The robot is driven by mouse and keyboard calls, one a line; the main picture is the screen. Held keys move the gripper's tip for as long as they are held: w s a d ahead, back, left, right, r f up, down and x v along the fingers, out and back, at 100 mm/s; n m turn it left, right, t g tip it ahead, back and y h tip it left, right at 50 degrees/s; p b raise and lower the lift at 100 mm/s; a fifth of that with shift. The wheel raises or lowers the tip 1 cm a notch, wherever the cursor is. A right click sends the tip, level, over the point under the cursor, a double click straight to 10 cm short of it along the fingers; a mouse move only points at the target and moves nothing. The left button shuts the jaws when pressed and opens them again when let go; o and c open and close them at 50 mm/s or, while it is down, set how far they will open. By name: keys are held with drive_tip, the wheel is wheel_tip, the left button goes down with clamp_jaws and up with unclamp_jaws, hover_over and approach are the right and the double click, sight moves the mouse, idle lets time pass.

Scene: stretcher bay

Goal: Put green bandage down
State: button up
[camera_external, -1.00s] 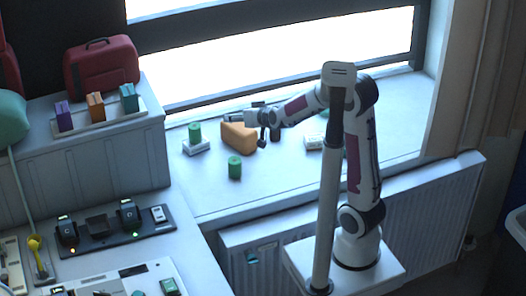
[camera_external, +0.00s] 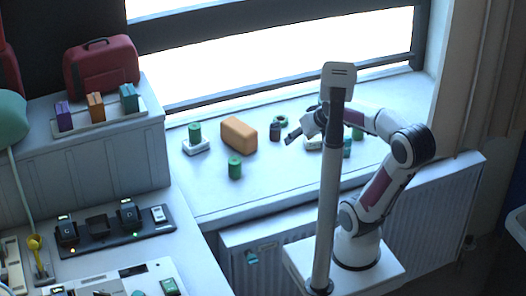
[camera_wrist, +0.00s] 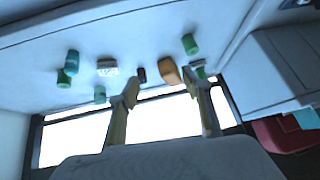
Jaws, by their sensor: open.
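Several green rolls are in view, and I cannot tell which one is the task's green bandage. One green roll (camera_external: 195,132) stands upright on a small white stand (camera_external: 197,147) at the left of the sill. Another green roll (camera_external: 235,167) stands on the bare sill in front of it, and also shows in the wrist view (camera_wrist: 190,44). More green pieces are at the right, one of them partly behind my arm (camera_external: 357,133). My gripper (camera_external: 292,131) is above the sill, right of the orange block. Its fingers are apart and empty in the wrist view (camera_wrist: 163,88).
An orange block (camera_external: 239,134) lies mid-sill, with a dark jar (camera_external: 275,132) to its right. A white box (camera_wrist: 107,68) shows in the wrist view. The window (camera_external: 270,50) lies behind the sill. The front middle of the sill is clear.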

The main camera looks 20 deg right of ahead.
drive_tip(key=s+d+f+g+h, duration=0.1)
drive_tip(key=s+d, duration=0.4)
drive_tip(key=s, duration=0.5)
drive_tip(key=shift+s+f+m+g, duration=0.25)
drive_tip(key=shift+m+g, duration=0.05)
drive_tip(key=shift+g, duration=0.1)
